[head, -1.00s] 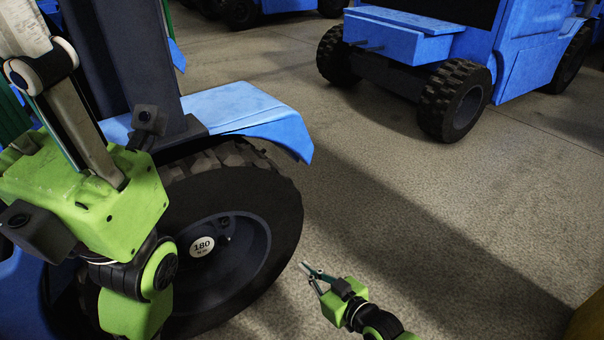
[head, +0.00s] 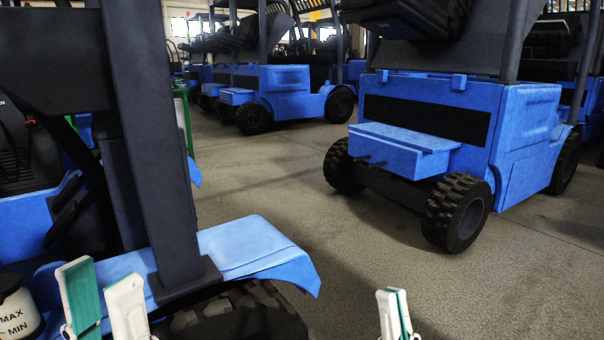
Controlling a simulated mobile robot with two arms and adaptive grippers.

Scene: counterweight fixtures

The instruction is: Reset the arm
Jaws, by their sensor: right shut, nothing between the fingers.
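My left gripper (head: 103,290) is at the bottom left of the head view. Its two pale fingers with green inner pads point up and stand apart, with nothing seen between them. My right gripper (head: 396,312) is at the bottom, right of the middle. Its pale fingers point up and are together, with nothing between them. Only the fingers of both grippers show; the rest of both arms is below the picture's edge.
A blue vehicle with a dark post (head: 160,130), blue fender (head: 255,250) and black tyre (head: 240,318) stands close on the left. A MAX/MIN container (head: 15,312) is at the lower left. Another blue vehicle (head: 425,125) stands ahead right. Open floor (head: 300,190) lies between.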

